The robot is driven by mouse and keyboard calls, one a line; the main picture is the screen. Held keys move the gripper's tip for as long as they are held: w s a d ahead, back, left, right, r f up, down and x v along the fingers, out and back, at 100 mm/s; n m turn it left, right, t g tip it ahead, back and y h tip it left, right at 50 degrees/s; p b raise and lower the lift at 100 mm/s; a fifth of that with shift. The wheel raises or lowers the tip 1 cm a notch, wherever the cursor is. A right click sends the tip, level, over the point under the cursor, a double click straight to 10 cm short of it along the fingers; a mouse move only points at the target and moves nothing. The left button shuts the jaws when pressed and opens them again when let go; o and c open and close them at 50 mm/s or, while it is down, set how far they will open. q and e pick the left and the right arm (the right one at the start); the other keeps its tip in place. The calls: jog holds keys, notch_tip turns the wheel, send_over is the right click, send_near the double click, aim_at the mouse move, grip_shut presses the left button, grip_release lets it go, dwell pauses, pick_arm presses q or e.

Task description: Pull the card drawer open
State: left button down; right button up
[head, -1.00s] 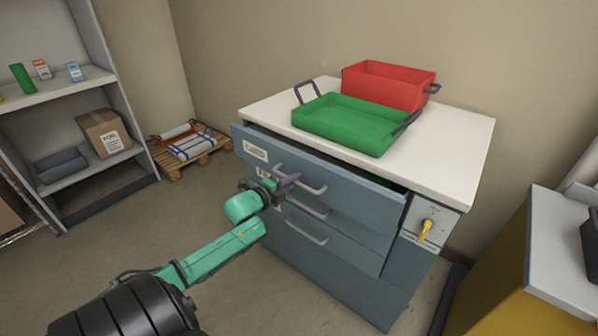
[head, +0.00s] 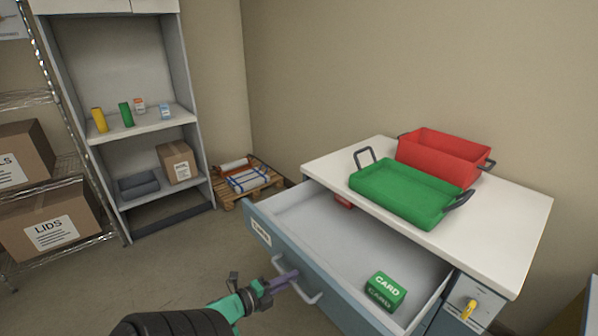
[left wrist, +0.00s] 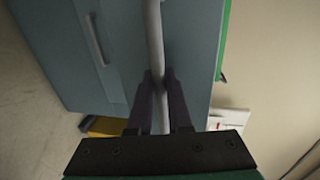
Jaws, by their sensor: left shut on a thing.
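The card drawer (head: 340,240) is the top drawer of the blue-grey cabinet and stands well open. A green box marked CARD (head: 385,290) lies inside it near the front right, and part of a red thing (head: 344,201) shows at its back. My left gripper (head: 290,278) is shut on the drawer's bar handle (head: 312,296). In the left wrist view the handle (left wrist: 154,45) runs between the two fingers (left wrist: 160,95). My right gripper is not in view.
A green tray (head: 405,194) and a red tray (head: 440,157) stand on the white cabinet top (head: 510,215).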

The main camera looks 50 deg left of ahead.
pick_arm(q)
jog(key=shift+s, duration=0.75)
jog(key=c, duration=0.8)
grip_release()
jog(key=shift+c, duration=0.2)
jog(key=v, duration=1.4)
jog(key=shift+s+b, duration=0.25)
jog(key=shift+b, duration=0.05)
